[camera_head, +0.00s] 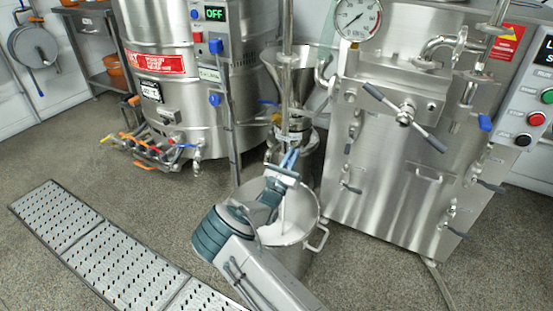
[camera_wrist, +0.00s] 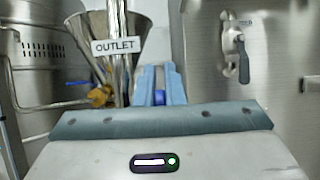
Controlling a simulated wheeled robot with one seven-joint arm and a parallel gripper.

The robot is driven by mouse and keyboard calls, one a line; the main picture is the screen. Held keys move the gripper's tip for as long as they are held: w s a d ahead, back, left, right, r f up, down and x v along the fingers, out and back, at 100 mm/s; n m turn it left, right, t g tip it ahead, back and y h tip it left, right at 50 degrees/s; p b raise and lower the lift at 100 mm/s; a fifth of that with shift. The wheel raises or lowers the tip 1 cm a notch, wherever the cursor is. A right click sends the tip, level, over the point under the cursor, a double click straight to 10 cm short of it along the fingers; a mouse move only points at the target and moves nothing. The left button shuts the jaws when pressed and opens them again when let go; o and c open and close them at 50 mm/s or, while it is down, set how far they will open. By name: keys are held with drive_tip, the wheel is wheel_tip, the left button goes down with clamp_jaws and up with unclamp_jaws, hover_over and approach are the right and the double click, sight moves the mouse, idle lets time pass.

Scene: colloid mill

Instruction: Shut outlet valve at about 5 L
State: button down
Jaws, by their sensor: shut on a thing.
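My gripper (camera_head: 289,163) has light blue fingers and reaches over a steel bucket at the foot of the colloid mill's hopper (camera_head: 269,62). The fingers also show in the wrist view (camera_wrist: 160,84), shut on a small dark blue piece (camera_wrist: 159,97) between them, which looks like the outlet valve's handle. The fingers hide most of it, so I cannot tell how far it is turned. A white OUTLET label (camera_wrist: 115,45) hangs to the left of the fingers. The bucket (camera_head: 299,258) stands below, with white liquid inside and what looks like a white stream falling into it. My arm covers part of the bucket.
A steel tank (camera_head: 187,45) with several valves stands at the left, its panel (camera_head: 214,14) reading OFF. A steel machine (camera_head: 385,140) with a gauge (camera_head: 357,18) and levers stands close on the right. A perforated drain grate (camera_head: 95,245) crosses the open floor at left.

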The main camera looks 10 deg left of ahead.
drive_tip(key=shift+a, duration=0.1)
idle(0.3)
drive_tip(key=c, duration=1.5)
unclamp_jaws()
drive_tip(key=p+v, duration=0.3)
drive_tip(key=v, duration=1.1)
drive_tip(key=shift+f, duration=0.1)
drive_tip(key=shift+w, duration=0.1)
